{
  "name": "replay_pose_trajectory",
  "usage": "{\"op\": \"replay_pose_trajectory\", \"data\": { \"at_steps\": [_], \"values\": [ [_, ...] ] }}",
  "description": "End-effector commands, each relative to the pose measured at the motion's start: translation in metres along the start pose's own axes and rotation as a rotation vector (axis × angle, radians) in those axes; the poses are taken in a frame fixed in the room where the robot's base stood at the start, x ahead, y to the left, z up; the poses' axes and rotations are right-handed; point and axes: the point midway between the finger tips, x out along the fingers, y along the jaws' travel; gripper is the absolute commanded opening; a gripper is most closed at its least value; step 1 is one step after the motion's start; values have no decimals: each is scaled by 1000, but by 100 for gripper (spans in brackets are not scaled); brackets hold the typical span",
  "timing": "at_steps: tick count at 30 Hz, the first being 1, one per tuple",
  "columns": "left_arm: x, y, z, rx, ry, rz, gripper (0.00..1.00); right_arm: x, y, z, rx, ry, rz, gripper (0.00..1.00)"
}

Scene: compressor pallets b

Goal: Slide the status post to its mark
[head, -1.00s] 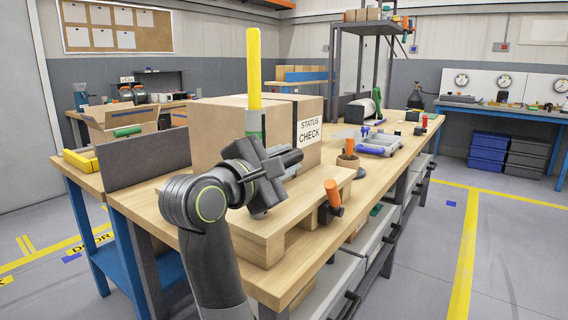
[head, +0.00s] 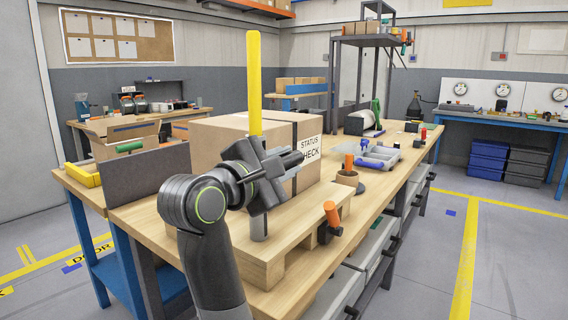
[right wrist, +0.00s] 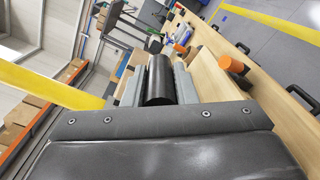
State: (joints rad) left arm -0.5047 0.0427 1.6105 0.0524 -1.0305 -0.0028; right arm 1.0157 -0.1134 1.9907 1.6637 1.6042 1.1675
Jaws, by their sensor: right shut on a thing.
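The status post is a tall rod with a yellow upper part (head: 254,80) and a grey lower part (head: 258,228). It stands upright in front of the carton (head: 225,145) on the wooden pallet (head: 215,232). My right gripper (head: 268,172) is shut on the post below its yellow part. I cannot tell whether the post's lower end touches the pallet. In the right wrist view, the post's dark cylinder (right wrist: 160,82) lies between the grey fingers and its yellow length (right wrist: 45,85) shows at the left. No mark for the post is clearly visible. My left gripper is not in view.
An orange-handled clamp (head: 331,214) is at the pallet's right side. A small pot (head: 347,178) and a grey tray (head: 372,158) with blue parts are behind it. A grey panel (head: 150,178) stands left of the carton. The carton is close behind the post.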

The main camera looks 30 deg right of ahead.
Motion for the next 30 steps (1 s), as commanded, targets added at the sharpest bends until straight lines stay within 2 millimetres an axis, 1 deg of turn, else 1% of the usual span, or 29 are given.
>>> {"op": "replay_pose_trajectory", "data": {
  "at_steps": [5, 6, 10, 11, 18, 22, 26, 30],
  "values": [
    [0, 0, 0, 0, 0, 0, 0, 0, 0, 0, 0, -1, 1, 0],
    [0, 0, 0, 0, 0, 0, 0, 0, 0, 0, 0, -1, 1, 28],
    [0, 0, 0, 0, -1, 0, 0, 0, 0, 0, 0, -1, 1, 45],
    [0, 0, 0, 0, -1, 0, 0, 0, 0, 0, 0, -1, 1, 47],
    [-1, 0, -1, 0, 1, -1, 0, 0, 0, 0, 0, 0, 0, 47],
    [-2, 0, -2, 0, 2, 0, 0, -4, 0, -1, 0, 2, 1, 47],
    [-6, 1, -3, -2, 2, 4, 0, -17, -1, -2, 0, 5, 0, 47],
    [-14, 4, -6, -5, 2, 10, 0, -38, -1, -2, 0, 7, 1, 47]
  ]
}}
